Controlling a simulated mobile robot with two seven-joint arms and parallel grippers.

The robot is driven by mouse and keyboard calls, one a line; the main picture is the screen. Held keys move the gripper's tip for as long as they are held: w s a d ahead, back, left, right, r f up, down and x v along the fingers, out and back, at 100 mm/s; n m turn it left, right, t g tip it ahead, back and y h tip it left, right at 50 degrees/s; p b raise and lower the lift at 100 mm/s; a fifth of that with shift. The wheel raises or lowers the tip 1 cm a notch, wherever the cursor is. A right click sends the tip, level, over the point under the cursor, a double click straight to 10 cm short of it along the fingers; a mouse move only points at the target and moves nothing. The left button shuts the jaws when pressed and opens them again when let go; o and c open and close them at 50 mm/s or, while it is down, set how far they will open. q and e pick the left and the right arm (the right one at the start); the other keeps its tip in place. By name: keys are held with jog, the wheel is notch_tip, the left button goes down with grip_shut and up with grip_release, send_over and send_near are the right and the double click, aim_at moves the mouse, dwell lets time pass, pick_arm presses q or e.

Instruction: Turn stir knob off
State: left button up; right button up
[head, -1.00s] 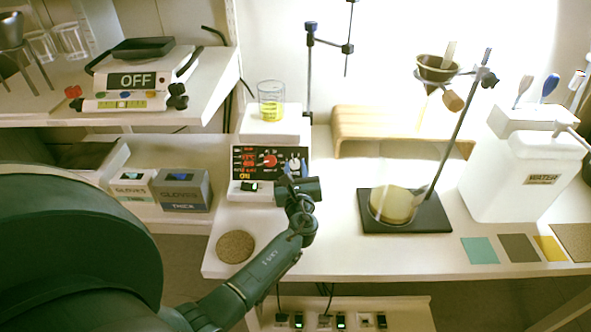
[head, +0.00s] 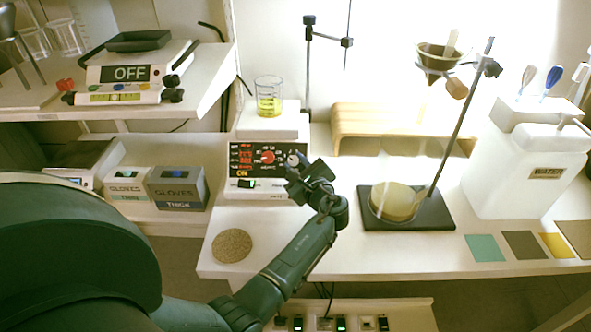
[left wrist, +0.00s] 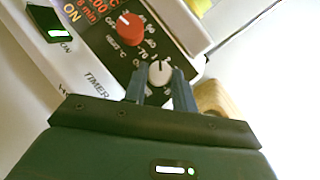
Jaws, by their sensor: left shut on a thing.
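The white stir knob (left wrist: 161,73) sits at the right of the black panel on the hot-plate stirrer (head: 240,190). Its dark pointer mark points up in the left wrist view. My left gripper (head: 300,174) is at the panel's right side in the head view. In the left wrist view its two fingers (left wrist: 160,88) are on either side of the knob, shut on it. The red heat knob (left wrist: 130,29) is beside it; it also shows in the head view (head: 267,157). A yellow ON reads on the panel. My right gripper is not in view.
A beaker of yellow liquid (head: 269,97) stands on the stirrer's plate. A green-lit switch (head: 247,183) is on its front. A round cork mat (head: 232,245) lies in front. A flask (head: 394,200) on a dark stand base is to the right. Glove boxes (head: 179,188) stand left.

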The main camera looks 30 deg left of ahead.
pick_arm(q)
jog(key=n+g, duration=0.1)
jog(key=n, duration=0.1)
jog(key=n+g, duration=0.3)
jog(key=n, duration=0.1)
jog(key=shift+w+d+r+b, duration=0.15)
jog(key=shift+w+r+b, duration=0.1)
jog(key=shift+w+b, duration=0.05)
jog(key=shift+w+r+n+g+h+p, duration=0.1)
jog(key=shift+n+g+h+p, duration=0.1)
jog(key=shift+n+g+h, duration=0.7)
jog(key=shift+w+r+n+g+h+p, duration=0.15)
jog(key=shift+n+g, duration=0.45)
jog(key=shift+n, duration=0.8)
jog(key=shift+s+f, duration=0.1)
jog(key=o, duration=1)
jog(key=v, duration=1.3)
